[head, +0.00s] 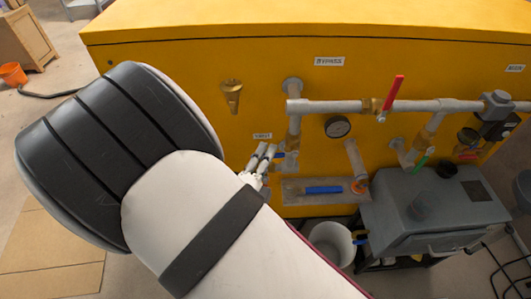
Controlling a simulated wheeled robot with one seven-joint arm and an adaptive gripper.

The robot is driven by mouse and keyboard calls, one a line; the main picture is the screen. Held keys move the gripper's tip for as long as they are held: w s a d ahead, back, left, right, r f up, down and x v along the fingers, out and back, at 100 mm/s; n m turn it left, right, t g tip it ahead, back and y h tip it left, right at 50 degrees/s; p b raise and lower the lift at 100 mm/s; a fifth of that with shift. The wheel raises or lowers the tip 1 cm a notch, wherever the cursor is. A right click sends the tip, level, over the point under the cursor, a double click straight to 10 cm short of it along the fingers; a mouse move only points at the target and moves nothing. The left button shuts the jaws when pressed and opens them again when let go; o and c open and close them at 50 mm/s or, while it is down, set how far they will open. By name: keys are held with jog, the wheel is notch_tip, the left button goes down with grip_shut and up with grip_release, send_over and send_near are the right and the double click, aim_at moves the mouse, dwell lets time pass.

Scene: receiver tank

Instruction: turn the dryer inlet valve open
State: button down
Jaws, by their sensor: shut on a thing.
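The likely dryer inlet valve (291,161) is on the left vertical pipe of the yellow cabinet, below a small label that seems to read "INLET". My arm covers the lower left of the view.
A red-handled valve (393,93) sits on the upper pipe (340,106), with a gauge (338,127) below. The yellow cabinet (190,50) stands behind.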

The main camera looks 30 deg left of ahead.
jog(key=f+n, duration=0.1)
jog(key=f+n+t+p, duration=0.1)
jog(key=shift+d+n+y, duration=0.15)
jog(key=shift+n+y, duration=0.15)
jog(key=shift+n, duration=0.1)
jog(key=shift+w+d+f+n+t+y, duration=0.1)
jog(key=shift+d+f+n+t+y, duration=0.1)
jog(key=shift+f+n, duration=0.3)
jog(key=shift+w+d+f+n+t+y, duration=0.1)
jog(key=shift+f+n+y, duration=0.1)
jog(key=shift+n, duration=0.5)
jog(key=c, duration=1.6)
grip_release()
jog(key=shift+r, duration=0.1)
